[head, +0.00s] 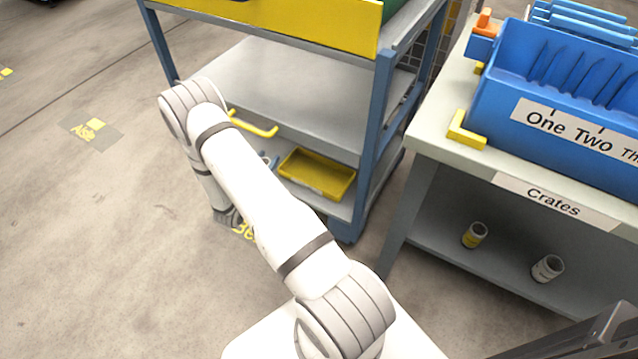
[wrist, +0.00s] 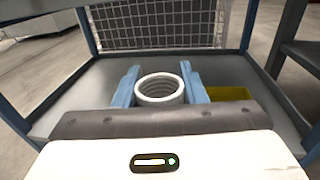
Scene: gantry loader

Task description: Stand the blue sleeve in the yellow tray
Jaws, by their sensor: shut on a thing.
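My gripper (wrist: 159,80) is shut on a sleeve (wrist: 160,87), with one blue finger on each side of it. The sleeve's white round rim and ribbed inside face the wrist camera; its outer side is mostly hidden, so I cannot tell its band colour. The yellow tray (head: 317,174) lies on the cart's lower shelf in the head view. In the wrist view the tray (wrist: 229,93) shows just right of the right finger, partly hidden. The sleeve is beside the tray, to its left. In the head view my arm hides most of the gripper.
The cart's middle shelf (head: 275,85) lies above the lower shelf, with a yellow handle (head: 254,125) and blue posts close by. A wire mesh (wrist: 155,25) closes the far side. A bench at right holds a blue crate (head: 560,100); two sleeves stand on its lower shelf (head: 450,240).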

